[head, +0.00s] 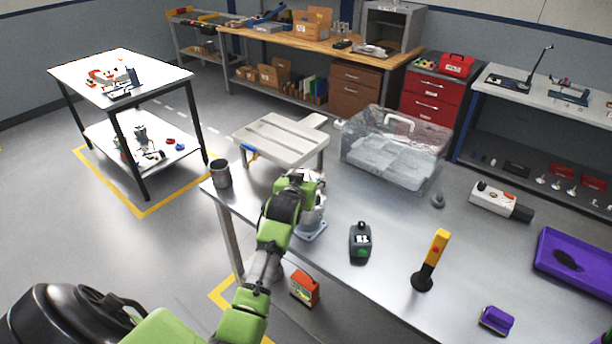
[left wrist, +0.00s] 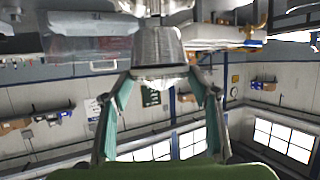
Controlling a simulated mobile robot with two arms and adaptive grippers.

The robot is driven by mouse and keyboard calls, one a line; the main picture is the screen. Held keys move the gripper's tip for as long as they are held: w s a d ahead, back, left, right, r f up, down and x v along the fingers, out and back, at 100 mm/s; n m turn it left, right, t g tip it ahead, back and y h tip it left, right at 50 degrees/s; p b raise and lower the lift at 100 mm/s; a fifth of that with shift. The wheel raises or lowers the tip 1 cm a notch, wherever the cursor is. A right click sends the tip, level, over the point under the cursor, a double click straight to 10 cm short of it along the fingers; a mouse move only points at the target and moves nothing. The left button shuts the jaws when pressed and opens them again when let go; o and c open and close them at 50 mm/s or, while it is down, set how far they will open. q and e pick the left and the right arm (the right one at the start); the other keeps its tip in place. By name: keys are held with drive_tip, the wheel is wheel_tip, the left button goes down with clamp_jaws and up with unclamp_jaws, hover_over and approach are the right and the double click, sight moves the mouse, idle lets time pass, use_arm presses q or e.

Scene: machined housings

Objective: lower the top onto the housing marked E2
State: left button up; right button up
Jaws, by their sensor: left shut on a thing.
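My left gripper (head: 305,190) is over the near left part of the metal table, largely hidden by its own green and dark arm. In the left wrist view its two fingers with teal pads (left wrist: 160,85) are shut on a grey, tapered metal part, the top (left wrist: 158,48). A grey housing with a square blue-grey base (head: 313,232) stands on the table just below the gripper. The arm hides most of it, and I can read no E2 mark. I cannot tell whether the top touches the housing.
A dark grey cup (head: 220,173), a pale slatted stand (head: 281,137) and a clear lidded box (head: 395,150) stand behind. To the right are a dark green-buttoned device (head: 360,241), a yellow-handled tool (head: 433,258) and a purple tray (head: 577,262). Bare table lies between them.

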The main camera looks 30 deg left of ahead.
use_arm(q)
drive_tip(key=shift+f+b, duration=0.9)
drive_tip(key=shift+f, duration=1)
drive_tip(key=shift+f+b, duration=0.75)
drive_tip(key=shift+f, duration=0.6)
drive_tip(key=o, duration=1.3)
drive_tip(key=shift+o, duration=0.2)
drive_tip(key=v, duration=1.2)
